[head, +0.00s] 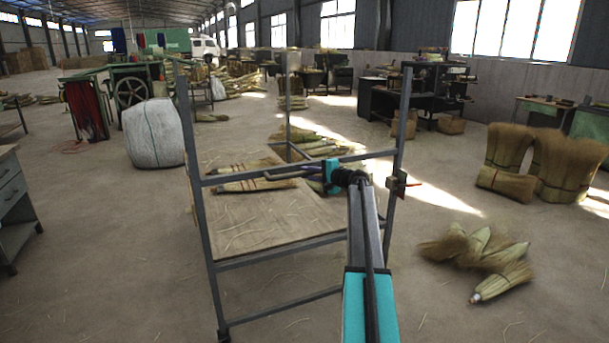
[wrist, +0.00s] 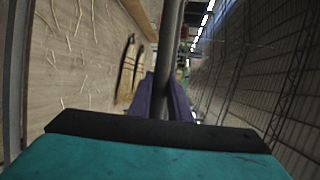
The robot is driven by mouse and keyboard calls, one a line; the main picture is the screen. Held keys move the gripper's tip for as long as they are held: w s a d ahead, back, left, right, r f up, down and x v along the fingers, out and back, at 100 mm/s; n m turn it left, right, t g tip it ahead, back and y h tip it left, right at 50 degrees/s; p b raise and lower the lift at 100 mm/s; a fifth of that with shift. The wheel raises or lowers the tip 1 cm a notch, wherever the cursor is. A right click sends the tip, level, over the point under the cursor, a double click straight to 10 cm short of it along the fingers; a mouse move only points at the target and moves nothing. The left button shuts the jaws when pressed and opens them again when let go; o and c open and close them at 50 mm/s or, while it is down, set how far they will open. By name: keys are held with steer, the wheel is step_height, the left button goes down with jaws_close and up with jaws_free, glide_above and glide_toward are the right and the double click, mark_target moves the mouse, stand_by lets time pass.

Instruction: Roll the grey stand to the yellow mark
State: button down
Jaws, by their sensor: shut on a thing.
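The grey stand (head: 208,235) is a tall frame of grey metal posts and rails with a low wooden deck, upright on the floor just ahead of me. My gripper (head: 314,182) is at its near upper rail, right of the middle. In the wrist view its purple fingers (wrist: 162,97) are shut around a grey bar (wrist: 169,55) of the stand. Broom bundles (head: 250,178) show behind the rail; I cannot tell exactly which of them lie on the deck. I see no yellow mark in either view.
Broom heads (head: 482,257) lie on the floor right of the stand, with standing bundles (head: 560,165) beyond. A white sack (head: 153,133) stands behind left, and a grey drawer cabinet (head: 12,205) is at the left edge. Open concrete floor lies left of the stand and at front right.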

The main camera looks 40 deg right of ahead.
steer(key=shift+d+r, duration=0.15)
steer(key=shift+d, duration=0.15)
steer(key=c, duration=1.6)
jaws_free()
steer(key=shift+c, duration=0.2)
steer(key=shift+a, duration=0.2)
steer(key=b+v, duration=0.1)
steer(key=v, duration=1.2)
steer(key=shift+s, duration=0.35)
